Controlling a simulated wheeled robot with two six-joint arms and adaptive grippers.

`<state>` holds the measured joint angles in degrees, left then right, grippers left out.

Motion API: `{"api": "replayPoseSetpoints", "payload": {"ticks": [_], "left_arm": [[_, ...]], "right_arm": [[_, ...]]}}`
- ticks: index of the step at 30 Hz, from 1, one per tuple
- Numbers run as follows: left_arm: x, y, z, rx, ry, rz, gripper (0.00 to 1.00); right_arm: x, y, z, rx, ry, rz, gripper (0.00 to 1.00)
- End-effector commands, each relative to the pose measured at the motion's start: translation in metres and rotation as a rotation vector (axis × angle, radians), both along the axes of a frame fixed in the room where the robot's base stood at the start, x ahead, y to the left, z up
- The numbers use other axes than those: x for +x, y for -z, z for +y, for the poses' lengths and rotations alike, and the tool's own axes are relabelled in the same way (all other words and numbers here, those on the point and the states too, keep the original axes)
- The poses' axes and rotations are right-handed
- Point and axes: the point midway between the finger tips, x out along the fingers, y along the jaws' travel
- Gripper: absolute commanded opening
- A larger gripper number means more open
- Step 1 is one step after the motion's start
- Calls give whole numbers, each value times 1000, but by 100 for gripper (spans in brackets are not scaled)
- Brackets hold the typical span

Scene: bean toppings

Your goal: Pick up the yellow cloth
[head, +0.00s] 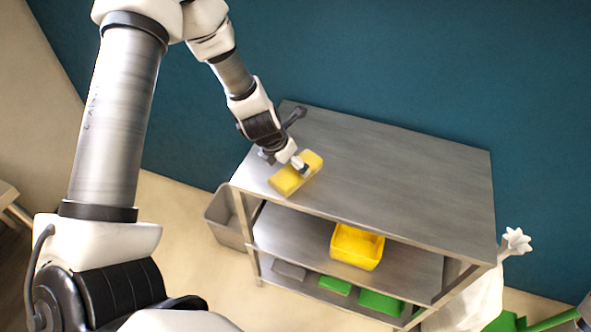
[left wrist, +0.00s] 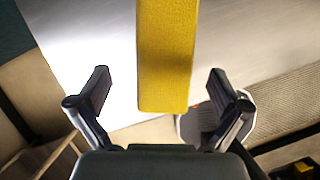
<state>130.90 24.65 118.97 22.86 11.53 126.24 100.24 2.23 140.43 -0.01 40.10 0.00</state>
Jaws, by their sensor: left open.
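The yellow cloth (head: 289,181) is a folded, block-shaped piece at the left end of the steel table's top. My left gripper (head: 299,163) is at the cloth, reaching in from above. In the left wrist view the cloth (left wrist: 165,60) runs down the middle, between the lines of the two spread fingers. My left gripper (left wrist: 161,90) is open there, with clear gaps on both sides of the cloth. Whether the fingers are level with the cloth or above it I cannot tell. My right gripper is not in view.
The steel table top (head: 400,165) is bare to the right of the cloth. A yellow bin (head: 357,247) stands on the middle shelf, with green items (head: 380,302) on the bottom shelf. A grey bin (head: 228,218) stands left of the table. A blue wall (head: 400,60) rises behind.

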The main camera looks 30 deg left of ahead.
Motion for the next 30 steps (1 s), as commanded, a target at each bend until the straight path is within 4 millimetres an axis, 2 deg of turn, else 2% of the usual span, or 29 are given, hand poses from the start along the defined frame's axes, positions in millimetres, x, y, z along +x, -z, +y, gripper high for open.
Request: {"api": "replayPoseSetpoints", "payload": {"ticks": [1, 4, 6, 12, 13, 18, 30], "left_arm": [[2, 14, 0, 3, 3, 4, 100], [9, 31, -1, 3, 4, 2, 100], [12, 37, -2, 3, 4, 2, 100], [13, 36, -2, 2, 4, 2, 100], [13, 36, -2, 2, 4, 2, 96], [13, 36, -2, 2, 4, 2, 38], [12, 34, -2, 2, 5, 4, 37]], "right_arm": [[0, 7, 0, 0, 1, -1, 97], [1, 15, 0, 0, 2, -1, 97], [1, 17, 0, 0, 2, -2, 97], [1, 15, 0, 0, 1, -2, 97], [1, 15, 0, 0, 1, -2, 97], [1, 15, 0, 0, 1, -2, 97], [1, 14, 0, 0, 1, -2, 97]]}}
